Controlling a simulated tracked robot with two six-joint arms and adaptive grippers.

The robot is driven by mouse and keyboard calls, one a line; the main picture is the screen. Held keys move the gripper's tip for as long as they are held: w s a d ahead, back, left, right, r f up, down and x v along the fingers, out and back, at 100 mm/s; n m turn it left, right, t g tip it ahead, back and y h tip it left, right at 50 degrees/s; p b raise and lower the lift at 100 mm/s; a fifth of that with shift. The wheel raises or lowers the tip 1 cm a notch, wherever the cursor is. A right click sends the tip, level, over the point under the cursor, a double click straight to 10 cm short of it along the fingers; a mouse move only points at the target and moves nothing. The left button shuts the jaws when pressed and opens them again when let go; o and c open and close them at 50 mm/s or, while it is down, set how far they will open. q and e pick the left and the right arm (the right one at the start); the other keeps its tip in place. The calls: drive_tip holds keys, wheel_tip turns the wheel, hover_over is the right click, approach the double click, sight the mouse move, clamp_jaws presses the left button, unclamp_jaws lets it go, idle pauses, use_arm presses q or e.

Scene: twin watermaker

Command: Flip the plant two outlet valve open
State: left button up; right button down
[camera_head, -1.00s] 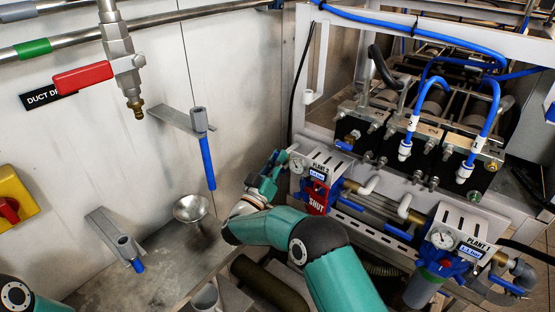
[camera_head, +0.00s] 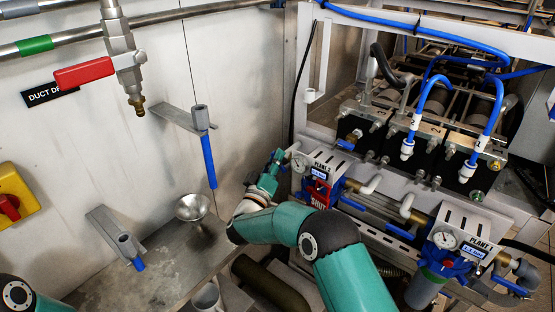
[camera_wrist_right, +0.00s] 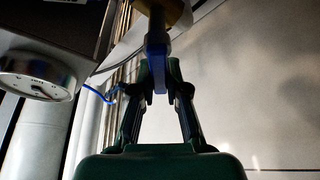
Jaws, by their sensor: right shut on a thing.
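The plant two panel (camera_head: 327,165) is grey, with a gauge (camera_head: 298,163), a "PLANT 2" label and a red "SHUT" tag (camera_head: 318,194). My right gripper (camera_head: 277,158) is at the left side of this panel, beside the gauge. In the right wrist view, my right gripper (camera_wrist_right: 158,80) is shut on a blue lever (camera_wrist_right: 157,52) below a brass-coloured fitting (camera_wrist_right: 164,11). The gauge shows at the left there (camera_wrist_right: 37,80). In the head view the gripper mostly hides the lever. I cannot read the valve's position. My left gripper is out of view.
The plant one panel (camera_head: 466,236) stands to the right with its own gauge. A metal funnel (camera_head: 193,206) and blue-ended pipes are left of my right arm. A red-handled valve (camera_head: 84,74) is on the wall. Blue hoses (camera_head: 431,84) arch above the pumps.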

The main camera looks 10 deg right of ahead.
drive_tip(key=shift+w+a+f+n+y, duration=0.15)
drive_tip(key=shift+n+y, duration=0.15)
drive_tip(key=shift+n, duration=0.3)
drive_tip(key=shift+a+f+n+y, duration=0.1)
drive_tip(key=shift+n+y, duration=0.2)
drive_tip(key=shift+n, duration=0.3)
drive_tip(key=shift+w+a+f+n+g+y+p, duration=0.1)
drive_tip(key=shift+f+n+g+y+p, duration=0.15)
drive_tip(key=shift+f+n+y+p, duration=0.7)
drive_tip(key=shift+w+a+r+n+g+h+p, duration=0.1)
drive_tip(key=shift+n+g+p, duration=0.35)
drive_tip(key=shift+n, duration=1.2)
drive_tip(key=shift+w+a+f+n+g+y+p, duration=0.1)
drive_tip(key=shift+f+n+y+p, duration=0.4)
drive_tip(key=shift+n+p, duration=0.6)
drive_tip(key=shift+f+n, duration=0.1)
drive_tip(key=shift+n, duration=0.2)
drive_tip(key=c, duration=1.2)
unclamp_jaws()
drive_tip(key=shift+o, duration=0.2)
